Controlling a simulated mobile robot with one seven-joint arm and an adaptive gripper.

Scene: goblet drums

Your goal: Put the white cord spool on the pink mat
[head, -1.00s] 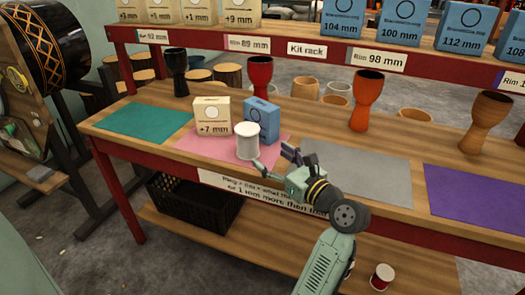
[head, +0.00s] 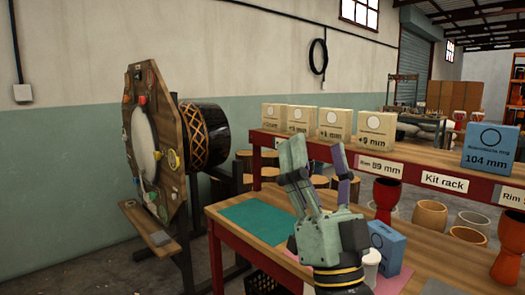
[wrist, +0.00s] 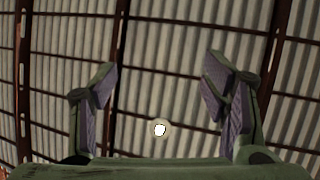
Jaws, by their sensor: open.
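The white cord spool (head: 371,264) stands on the pink mat (head: 393,284) in the head view, partly hidden behind my gripper's wrist. My gripper (head: 316,160) is raised above the table with its fingers pointing up, apart from the spool. In the wrist view my gripper (wrist: 160,75) is open, with nothing between the fingers. Most of the pink mat is hidden by my arm and the blue box.
A blue box (head: 386,246) stands on the pink mat close behind the spool. A teal mat (head: 257,222) lies bare to the left. The kit rack (head: 443,181) with cream boxes runs along the back. A large drum (head: 205,136) stands at the left.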

